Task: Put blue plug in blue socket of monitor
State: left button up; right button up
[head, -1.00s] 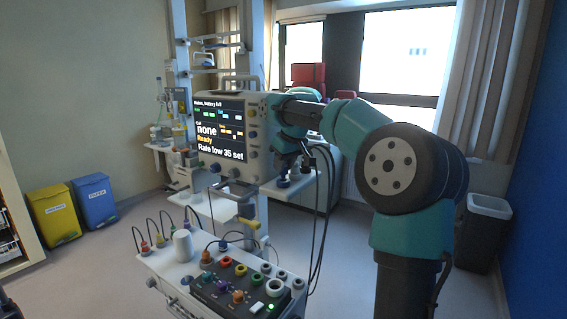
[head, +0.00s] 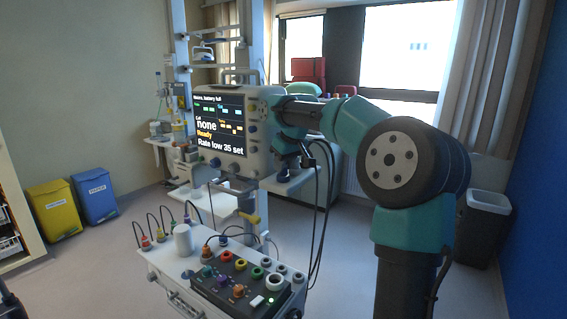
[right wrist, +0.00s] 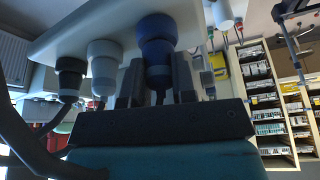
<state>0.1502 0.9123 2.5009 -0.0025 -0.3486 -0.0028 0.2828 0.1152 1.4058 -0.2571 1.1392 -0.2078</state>
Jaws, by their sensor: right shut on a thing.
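The monitor (head: 266,131) stands in the middle of the head view, its screen lit with text. My right gripper (right wrist: 157,72) is at its right side, mostly hidden behind my arm in the head view. In the right wrist view the gripper is shut on the blue plug (right wrist: 158,62), one finger on each side. My left gripper is not in view.
Beside the blue socket are a grey connector (right wrist: 103,65) and a black one (right wrist: 70,75) with cables. A trolley (head: 165,262) below the monitor carries a black box (head: 215,291) with coloured sockets, and several cabled plugs. Yellow (head: 55,210) and blue (head: 97,196) bins stand left.

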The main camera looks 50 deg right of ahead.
jog(key=shift+f, duration=0.1)
jog(key=o, duration=1)
jog(key=v, duration=1.7)
jog(key=shift+s, duration=0.1)
